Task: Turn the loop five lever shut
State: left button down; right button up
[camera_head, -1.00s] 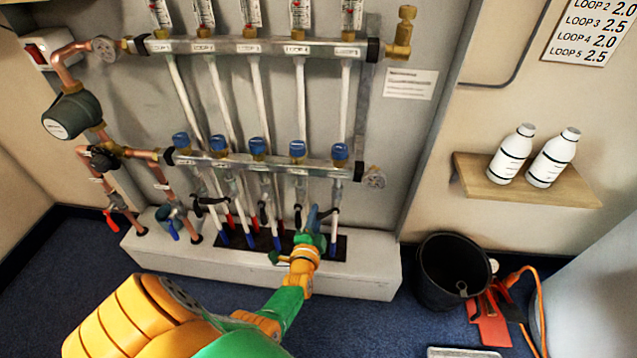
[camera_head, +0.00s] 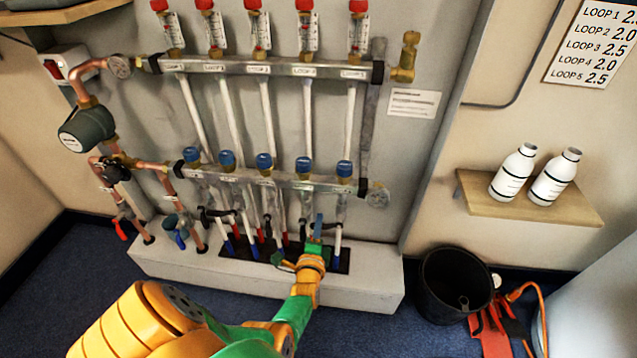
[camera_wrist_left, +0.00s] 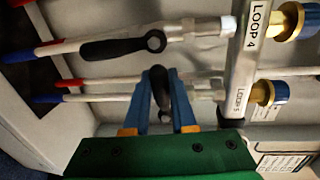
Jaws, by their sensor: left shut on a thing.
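The loop five lever (camera_wrist_left: 161,92) is black and sits on the pipe below the LOOP 5 label (camera_wrist_left: 240,102). In the left wrist view it stands between the two blue fingers of my left gripper (camera_wrist_left: 160,105), crosswise to its pipe in the picture. My left gripper is shut on it. In the head view my left gripper (camera_head: 317,232) is at the rightmost pipe below the lower manifold (camera_head: 285,182) and hides most of the lever. The loop four lever (camera_wrist_left: 115,46) is black and lies roughly along its pipe. My right gripper is not in view.
Other loop levers and pipes stand close on the left above the pale plinth (camera_head: 180,272). A black bucket (camera_head: 450,285) stands on the floor at right. A wooden shelf (camera_head: 475,200) holds two white bottles (camera_head: 512,175).

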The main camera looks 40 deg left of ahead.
pick_arm(q)
jog(key=shift+r, duration=0.15)
jog(key=c, duration=0.8)
grip_release()
jog(key=shift+c, duration=0.2)
jog(key=shift+o, duration=0.4)
jog(key=p+v, duration=0.3)
jog(key=v, duration=0.4)
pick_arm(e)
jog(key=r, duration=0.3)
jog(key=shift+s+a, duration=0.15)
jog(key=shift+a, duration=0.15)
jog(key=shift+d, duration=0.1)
